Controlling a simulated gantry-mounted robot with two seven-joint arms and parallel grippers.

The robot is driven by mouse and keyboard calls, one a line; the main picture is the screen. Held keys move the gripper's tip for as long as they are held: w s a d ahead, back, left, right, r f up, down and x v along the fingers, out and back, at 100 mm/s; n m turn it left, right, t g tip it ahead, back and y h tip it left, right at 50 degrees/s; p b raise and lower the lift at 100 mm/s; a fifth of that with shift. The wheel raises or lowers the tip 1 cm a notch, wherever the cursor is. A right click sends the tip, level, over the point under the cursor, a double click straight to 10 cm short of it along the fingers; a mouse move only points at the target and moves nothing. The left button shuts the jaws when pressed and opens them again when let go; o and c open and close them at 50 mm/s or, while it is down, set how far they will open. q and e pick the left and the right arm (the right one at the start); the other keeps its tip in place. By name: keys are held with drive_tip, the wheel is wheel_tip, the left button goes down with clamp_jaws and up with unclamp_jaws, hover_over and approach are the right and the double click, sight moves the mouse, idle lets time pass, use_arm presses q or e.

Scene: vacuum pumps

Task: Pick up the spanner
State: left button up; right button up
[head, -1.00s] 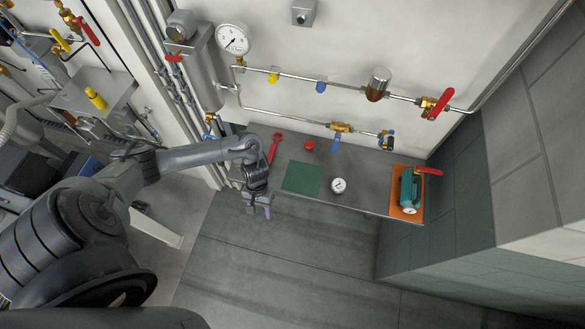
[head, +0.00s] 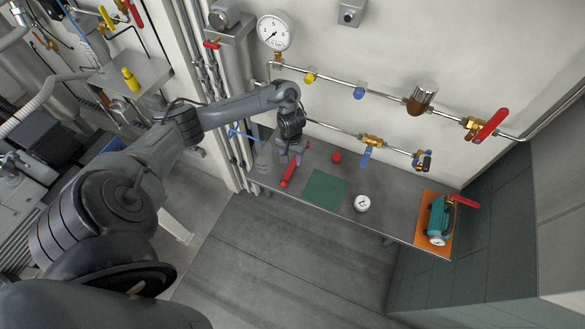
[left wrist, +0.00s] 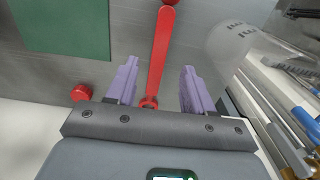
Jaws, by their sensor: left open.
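The red spanner (head: 291,172) lies on the grey bench (head: 390,215) near its left end, left of the green mat. My left gripper (head: 291,158) is just over the spanner in the head view and partly hides its upper end. In the left wrist view the spanner (left wrist: 159,55) runs between the two open purple fingers (left wrist: 158,88), with its ring end near the gripper body. The fingers stand on either side and do not grip it. I cannot tell the exact height above the bench. My right gripper is not in view.
A green mat (head: 325,189), a white gauge (head: 362,203) and a red cap (head: 337,157) lie to the right. A teal pump (head: 438,217) sits on an orange mat (head: 424,236). A clear vessel (left wrist: 232,48) stands close beside the gripper. Wall pipes with valves (head: 370,142) run behind.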

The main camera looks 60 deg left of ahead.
sight(292, 166)
use_arm(q)
drive_tip(key=shift+f, duration=2.6)
clamp_jaws()
